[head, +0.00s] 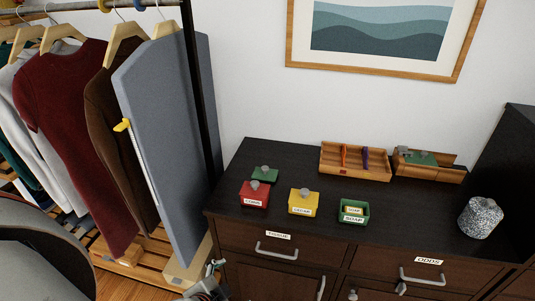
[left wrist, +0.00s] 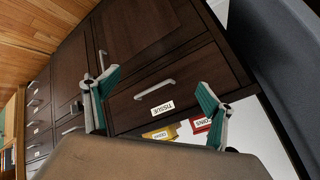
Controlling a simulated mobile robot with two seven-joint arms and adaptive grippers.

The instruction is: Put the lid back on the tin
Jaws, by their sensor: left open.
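An open green tin (head: 345,218) labelled SOAP stands on the dark dresser top, with a small labelled thing inside. One green lid with a grey knob (head: 264,174) lies behind the red tin. Another green knobbed piece (head: 425,158) lies in the wooden tray at the back right. My left gripper (head: 212,282) is low in front of the dresser, below the top and left of the tins. In the left wrist view its teal-padded fingers (left wrist: 158,100) are spread and empty, facing the TISSUE drawer. My right gripper is not in view.
A red tin (head: 255,195) and a yellow tin (head: 303,203), both lidded, stand left of the green tin. A divided wooden tray (head: 355,173) and a speckled jar (head: 480,217) share the dresser top (head: 420,222). A clothes rack with an ironing board (head: 170,130) stands left.

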